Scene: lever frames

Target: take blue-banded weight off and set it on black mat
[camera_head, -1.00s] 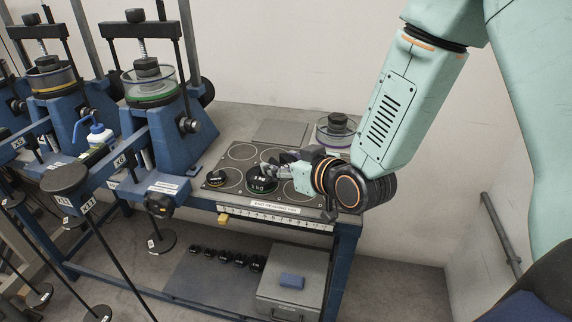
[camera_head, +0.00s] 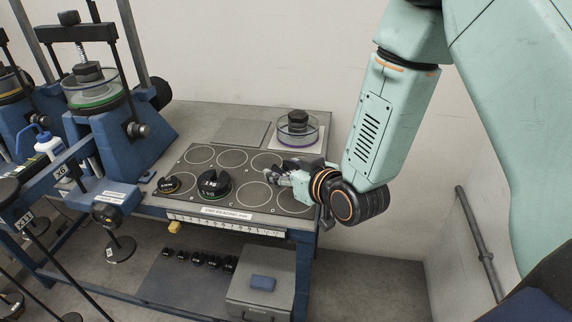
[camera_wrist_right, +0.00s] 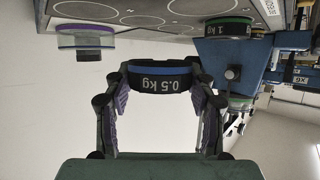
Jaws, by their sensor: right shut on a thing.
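The blue-banded weight (camera_wrist_right: 160,84), a black disc marked 0.5 kg, is between the fingers of my right gripper (camera_wrist_right: 160,90) in the right wrist view. The gripper is shut on it. In the head view my right gripper (camera_head: 272,178) is over the right part of the grey-black mat with circles (camera_head: 203,155); the held weight is hard to make out there. Whether it touches the mat I cannot tell. A black weight with a green band (camera_head: 212,186), marked 1 kg, stands on the mat left of the gripper. My left gripper is not in view.
A small black weight with a yellow band (camera_head: 168,185) stands at the mat's left. A clear dish with a black weight (camera_head: 297,128) is at the back right. Blue lever frames (camera_head: 105,130) stand on the left. Several small weights (camera_head: 214,262) lie on the lower shelf.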

